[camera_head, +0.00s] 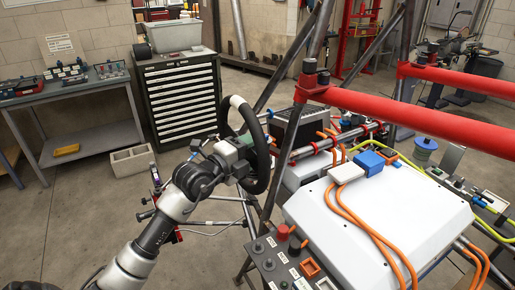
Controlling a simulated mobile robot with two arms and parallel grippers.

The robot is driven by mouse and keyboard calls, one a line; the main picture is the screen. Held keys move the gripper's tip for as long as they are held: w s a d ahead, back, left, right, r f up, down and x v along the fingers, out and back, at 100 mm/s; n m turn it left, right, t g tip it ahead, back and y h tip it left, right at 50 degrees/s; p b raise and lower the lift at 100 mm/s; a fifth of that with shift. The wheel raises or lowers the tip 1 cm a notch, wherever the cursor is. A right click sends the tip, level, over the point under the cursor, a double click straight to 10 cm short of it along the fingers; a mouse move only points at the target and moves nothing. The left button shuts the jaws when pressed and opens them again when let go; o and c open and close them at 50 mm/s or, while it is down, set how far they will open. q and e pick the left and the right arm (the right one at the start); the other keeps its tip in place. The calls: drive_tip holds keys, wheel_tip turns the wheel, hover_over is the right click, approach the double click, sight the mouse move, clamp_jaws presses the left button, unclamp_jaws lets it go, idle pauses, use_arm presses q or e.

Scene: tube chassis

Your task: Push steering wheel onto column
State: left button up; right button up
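The black steering wheel (261,126) stands nearly edge-on left of the tube chassis, with a pale mark at the top of its rim. My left arm comes in from the lower left. Its gripper (242,157) is at the near, left side of the wheel and overlaps its hub area. The fingertips are hidden or too small, so I cannot tell whether they are closed on the wheel. The column is not clearly visible behind the wheel, and I cannot tell whether the two touch. My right gripper is not in view.
Red chassis tubes (420,122) cross the right side, above a white battery-like box (375,215) with orange cables. A switch panel (283,262) sits at the front. A black drawer cabinet (180,97) and a grey workbench (88,98) stand behind.

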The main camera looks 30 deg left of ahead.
use_arm(q)
drive_tip(key=v, duration=0.3)
drive_tip(key=shift+a+r, duration=0.15)
drive_tip(key=shift+a, duration=0.2)
drive_tip(key=shift+r, duration=0.1)
